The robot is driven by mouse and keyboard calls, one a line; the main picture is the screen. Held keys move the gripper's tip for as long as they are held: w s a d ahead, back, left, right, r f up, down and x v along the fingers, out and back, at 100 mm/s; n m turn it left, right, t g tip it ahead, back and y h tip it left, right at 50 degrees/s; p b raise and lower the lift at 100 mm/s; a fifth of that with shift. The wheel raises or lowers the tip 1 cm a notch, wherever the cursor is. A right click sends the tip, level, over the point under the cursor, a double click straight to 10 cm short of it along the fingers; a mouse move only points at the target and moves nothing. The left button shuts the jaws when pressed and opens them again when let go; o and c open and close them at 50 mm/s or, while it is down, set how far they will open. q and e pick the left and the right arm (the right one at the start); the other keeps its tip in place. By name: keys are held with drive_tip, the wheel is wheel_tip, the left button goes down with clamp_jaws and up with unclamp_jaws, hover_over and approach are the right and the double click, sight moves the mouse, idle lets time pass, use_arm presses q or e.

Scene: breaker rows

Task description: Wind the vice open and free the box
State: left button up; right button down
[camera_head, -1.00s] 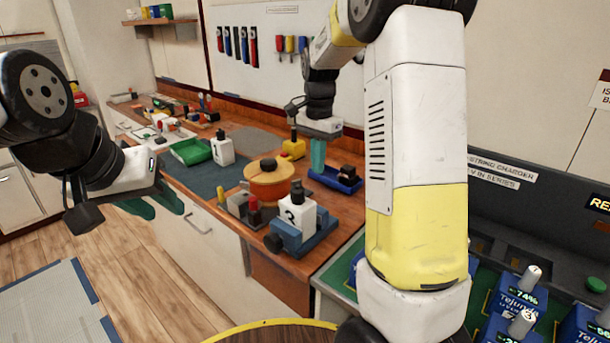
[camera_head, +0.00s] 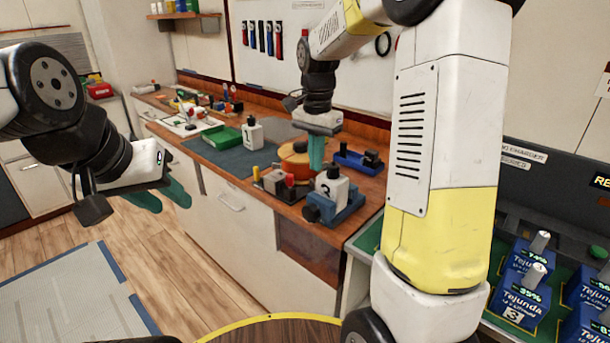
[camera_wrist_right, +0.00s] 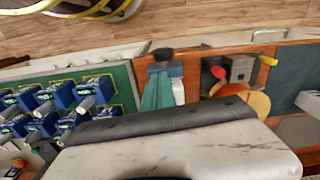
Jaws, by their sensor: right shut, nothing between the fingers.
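The blue vice (camera_head: 348,213) stands at the front edge of the wooden bench, with a dark round part (camera_head: 312,213) on its front left. A white numbered box (camera_head: 326,186) with a black top sits upright in it. My right gripper (camera_head: 317,166) is shut and empty, its green fingers pointing down behind the box in the head view. In the right wrist view the green fingers (camera_wrist_right: 157,92) overlap the vice (camera_wrist_right: 175,70) and hide part of the box; contact cannot be told. My left gripper (camera_head: 165,197) is open and empty, in front of the cabinets, away from the vice.
An orange round pot (camera_head: 292,158), a grey block (camera_head: 274,181) and a red-topped item (camera_head: 290,180) stand close to the vice. A blue tray (camera_head: 357,161) lies behind. A white bottle (camera_head: 252,135) and green tray (camera_head: 222,138) are further left. Blue batteries (camera_head: 522,300) fill the right.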

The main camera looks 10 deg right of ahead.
sight(327, 181)
wheel_tip(327, 181, down, 10)
drive_tip(key=shift+r, duration=0.1)
drive_tip(key=shift+w+d, duration=1.2)
drive_tip(key=shift+d, duration=0.05)
drive_tip(key=shift+w+d+r, duration=0.1)
drive_tip(key=shift+w+d, duration=0.1)
drive_tip(key=shift+w, duration=0.05)
drive_tip(key=shift+d, duration=0.1)
drive_tip(key=shift+w+d, duration=0.5)
drive_tip(key=shift+w, duration=0.05)
drive_tip(key=shift+d, duration=0.1)
